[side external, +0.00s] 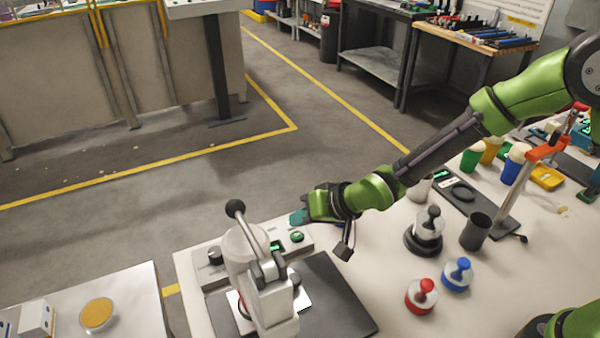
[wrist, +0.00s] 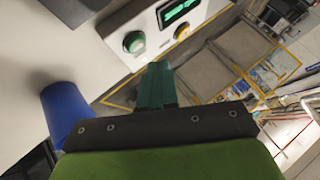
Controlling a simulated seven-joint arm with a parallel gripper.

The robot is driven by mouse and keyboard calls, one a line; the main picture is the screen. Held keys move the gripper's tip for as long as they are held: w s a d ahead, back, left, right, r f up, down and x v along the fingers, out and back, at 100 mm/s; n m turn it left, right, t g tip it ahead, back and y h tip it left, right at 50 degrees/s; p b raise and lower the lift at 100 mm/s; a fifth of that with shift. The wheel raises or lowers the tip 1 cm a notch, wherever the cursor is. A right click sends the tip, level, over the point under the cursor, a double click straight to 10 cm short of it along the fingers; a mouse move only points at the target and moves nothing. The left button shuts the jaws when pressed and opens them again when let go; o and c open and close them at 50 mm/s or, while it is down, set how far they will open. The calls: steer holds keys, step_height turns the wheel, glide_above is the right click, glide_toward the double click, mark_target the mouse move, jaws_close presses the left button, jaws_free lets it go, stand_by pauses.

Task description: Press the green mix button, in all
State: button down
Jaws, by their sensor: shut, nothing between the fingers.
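The green button (side external: 297,236) is a round cap on a pale control box, beside a small lit display (side external: 277,245). In the wrist view the green button (wrist: 134,42) sits in a light ring, up and left of my fingertips, next to the display (wrist: 178,12) with green characters. My gripper (side external: 297,217) has teal fingers, shut and empty, and shows just above the button in the side view. In the wrist view my gripper (wrist: 157,66) appears apart from the button. I cannot tell the exact gap, or whether the button is pressed.
A white lever press (side external: 258,268) with a black ball handle stands in front of the box. A blue cup (wrist: 66,112) is left of my fingers in the wrist view. Red (side external: 421,297) and blue (side external: 457,274) stamp-like tools and a dark cup (side external: 476,231) stand to the right.

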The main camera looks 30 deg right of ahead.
mark_target(301, 235)
steer(key=shift+r, duration=2)
steer(key=shift+s+d+f, duration=0.1)
steer(key=shift+s+f, duration=0.15)
steer(key=shift+s+d+f+g+h, duration=0.3)
steer(key=shift+s+d+f+g, duration=0.15)
steer(key=shift+s+f+g, duration=0.25)
steer(key=s+d+r+m+h, duration=0.1)
steer(key=s+d+r, duration=0.7)
steer(key=s+d, duration=0.2)
steer(key=s+d+r+m+t+h, duration=0.1)
steer(key=s+d+r, duration=0.7)
steer(key=d, duration=0.4)
steer(key=shift+s+r+h, duration=0.4)
steer(key=shift+s, duration=0.45)
